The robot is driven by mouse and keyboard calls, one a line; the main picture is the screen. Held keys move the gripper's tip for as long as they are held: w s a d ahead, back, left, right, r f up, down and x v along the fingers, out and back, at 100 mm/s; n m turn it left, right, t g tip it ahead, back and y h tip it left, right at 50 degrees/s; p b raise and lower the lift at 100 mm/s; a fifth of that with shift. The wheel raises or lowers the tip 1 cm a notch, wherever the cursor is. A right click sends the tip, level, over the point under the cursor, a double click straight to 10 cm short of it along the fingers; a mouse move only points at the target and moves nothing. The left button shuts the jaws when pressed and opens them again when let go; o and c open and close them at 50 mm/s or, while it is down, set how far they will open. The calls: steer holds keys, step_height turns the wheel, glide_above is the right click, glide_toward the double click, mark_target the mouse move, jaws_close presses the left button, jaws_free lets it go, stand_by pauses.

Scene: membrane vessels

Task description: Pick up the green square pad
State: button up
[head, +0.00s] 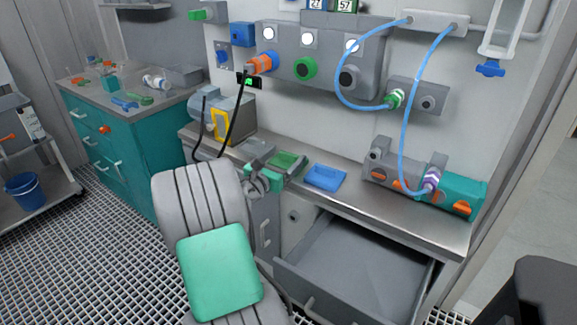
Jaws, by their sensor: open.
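The green square pad (286,160) lies on the metal bench top, toward its left part, in a dark shallow holder or surround. My gripper (264,180) is just in front of it and to its left, at the bench's front edge. The gripper is open, and I see nothing held in it. My arm rises from below and hides part of the bench front. I cannot tell the exact gap between the fingers and the pad.
A blue square piece (325,177) lies right of the pad. An open grey drawer (358,262) juts out below the bench. A grey unit with a yellow frame (221,127) stands left. Blue hoses (404,130) hang at right above a grey and teal vessel (462,193).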

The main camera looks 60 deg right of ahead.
steer(key=d, duration=0.2)
steer(key=shift+s+d, duration=0.1)
steer(key=shift+d, duration=0.25)
steer(key=shift+c, duration=0.4)
steer(key=shift+a, duration=0.1)
steer(key=c, duration=1.3)
steer(key=shift+c, duration=0.4)
